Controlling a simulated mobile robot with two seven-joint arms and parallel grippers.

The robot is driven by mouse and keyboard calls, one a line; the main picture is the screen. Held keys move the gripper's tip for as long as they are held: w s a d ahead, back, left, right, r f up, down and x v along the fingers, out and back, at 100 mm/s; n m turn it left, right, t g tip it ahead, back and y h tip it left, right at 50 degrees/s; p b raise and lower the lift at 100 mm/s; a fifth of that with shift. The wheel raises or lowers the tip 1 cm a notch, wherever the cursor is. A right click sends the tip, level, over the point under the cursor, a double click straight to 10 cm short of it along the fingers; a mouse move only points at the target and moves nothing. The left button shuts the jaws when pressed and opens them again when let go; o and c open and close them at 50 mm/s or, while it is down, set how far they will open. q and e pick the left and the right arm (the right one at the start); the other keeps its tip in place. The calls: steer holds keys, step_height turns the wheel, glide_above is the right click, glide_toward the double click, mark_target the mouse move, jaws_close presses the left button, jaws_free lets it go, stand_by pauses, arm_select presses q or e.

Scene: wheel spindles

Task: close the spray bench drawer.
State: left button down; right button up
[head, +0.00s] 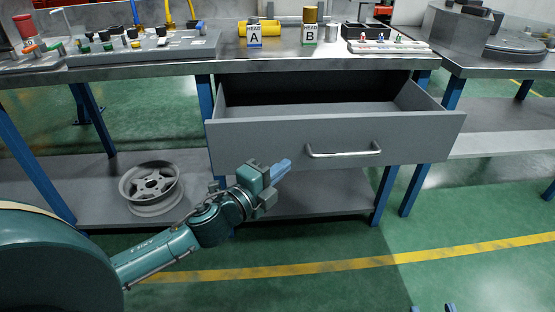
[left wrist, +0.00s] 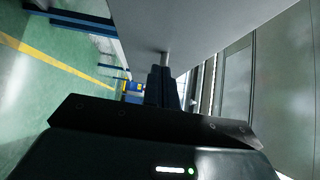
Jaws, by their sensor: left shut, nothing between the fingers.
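The grey spray bench drawer (head: 260,145) is pulled well out from under the bench top, and its empty-looking inside shows. Its front carries a silver bar handle (head: 343,152). My left gripper (head: 287,165) is shut and empty, in front of the drawer's lower front, left of the handle. In the left wrist view the shut fingers (left wrist: 162,88) point along the grey drawer front (left wrist: 200,30), with a bit of the metal handle (left wrist: 165,58) just beyond the tips. I cannot tell whether they touch. My right gripper (head: 433,308) shows only as two separate fingertips at the bottom edge.
A wheel rim (head: 151,186) lies on the lower shelf (head: 100,205) at left. Blue legs (head: 384,195) stand beside the drawer. Green floor (head: 330,290) in front is clear.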

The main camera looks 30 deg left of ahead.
arm_select(q)
steer(key=shift+w+a, duration=0.8)
steer(key=shift+w, duration=0.3)
steer(key=shift+w+a, duration=0.3)
steer(key=shift+w, duration=0.1)
arm_select(e)
steer(key=shift+s+a+n+y, duration=0.2)
steer(key=shift+a+n+y, duration=0.1)
steer(key=shift+y, duration=0.2)
